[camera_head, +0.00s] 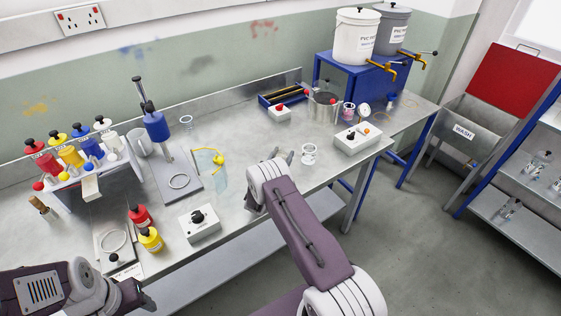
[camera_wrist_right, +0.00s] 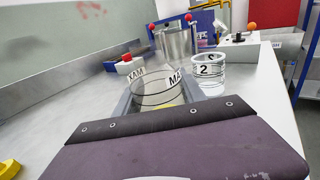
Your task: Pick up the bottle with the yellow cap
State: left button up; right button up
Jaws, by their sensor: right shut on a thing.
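My right gripper (camera_head: 280,157) is over the middle of the bench, its fingertips mostly hidden by my wrist in the head view. In the right wrist view its grey fingers (camera_wrist_right: 157,101) are shut on a clear round container (camera_wrist_right: 158,88) with MAX labels and some yellow low inside. Whether this container has a cap cannot be told. Another yellow bottle (camera_head: 71,156) with a dark top stands in the left rack. My left arm is at the lower left; its fingers are not clear.
A clear jar marked 2 (camera_wrist_right: 208,70) stands just beyond the held container. A metal pot (camera_head: 323,108), a white switch box (camera_head: 357,138) and a blue tray (camera_head: 281,99) are further back. A press stand (camera_head: 178,178) and grey control box (camera_head: 200,225) are to the left.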

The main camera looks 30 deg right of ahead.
aim_at(282, 149)
jog(key=shift+r, duration=0.1)
jog(key=r, duration=0.4)
jog(key=shift+s+d+r, duration=0.2)
jog(key=s+d+r, duration=0.5)
jog(key=s+r, duration=0.1)
jog(key=s, duration=0.3)
jog(key=shift+s+d+r+b, duration=0.15)
jog(key=shift+s+r+b, duration=0.1)
jog(key=shift+s+b, duration=0.15)
